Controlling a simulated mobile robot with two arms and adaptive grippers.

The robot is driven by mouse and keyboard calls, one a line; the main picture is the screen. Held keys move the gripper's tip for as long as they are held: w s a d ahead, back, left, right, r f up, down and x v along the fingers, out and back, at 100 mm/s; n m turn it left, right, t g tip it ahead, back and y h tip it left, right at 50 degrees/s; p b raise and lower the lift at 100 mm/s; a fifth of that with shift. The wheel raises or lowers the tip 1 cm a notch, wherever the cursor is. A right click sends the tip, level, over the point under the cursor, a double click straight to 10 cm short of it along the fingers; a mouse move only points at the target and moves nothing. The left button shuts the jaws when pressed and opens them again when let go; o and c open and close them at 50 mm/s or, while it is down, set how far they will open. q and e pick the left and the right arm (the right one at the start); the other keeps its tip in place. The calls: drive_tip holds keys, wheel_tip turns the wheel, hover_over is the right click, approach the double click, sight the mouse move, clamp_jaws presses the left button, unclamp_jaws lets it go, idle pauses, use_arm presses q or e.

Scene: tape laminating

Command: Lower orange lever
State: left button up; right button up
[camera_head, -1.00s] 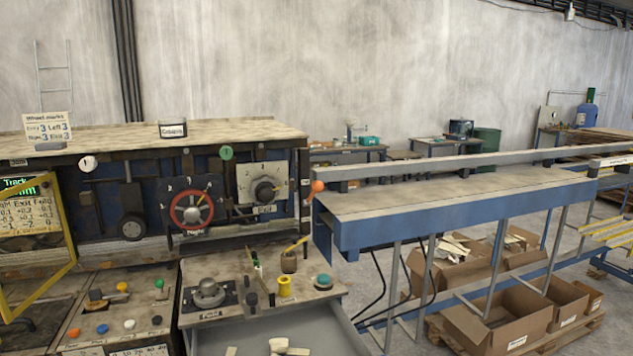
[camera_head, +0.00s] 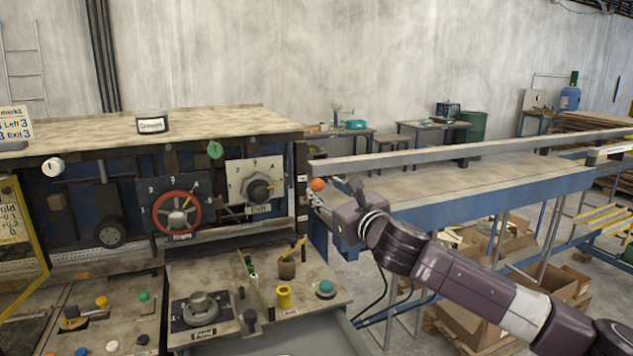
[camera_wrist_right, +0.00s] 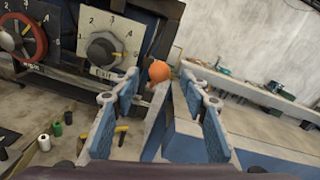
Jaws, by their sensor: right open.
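The orange lever's round knob (camera_head: 317,184) is at the right end of the machine panel, beside the blue conveyor table. In the right wrist view the orange knob (camera_wrist_right: 160,71) is ahead of the fingers, roughly between their tips and a little left of centre. My right gripper (camera_head: 322,202) is just below and right of the knob in the head view. Its blue-padded fingers (camera_wrist_right: 165,100) are spread apart with nothing held. Whether a finger touches the knob cannot be told. The lever's shaft is mostly hidden. My left gripper is not in view.
The panel left of the knob carries a numbered dial (camera_head: 257,189) and a red-rimmed dial (camera_head: 177,212). The conveyor table (camera_head: 470,190) runs right, with cardboard boxes (camera_head: 543,306) beneath.

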sight(320, 186)
drive_tip(key=shift+p+x, duration=0.7)
drive_tip(key=shift+x, duration=2.15)
drive_tip(key=shift+s, duration=0.1)
clamp_jaws()
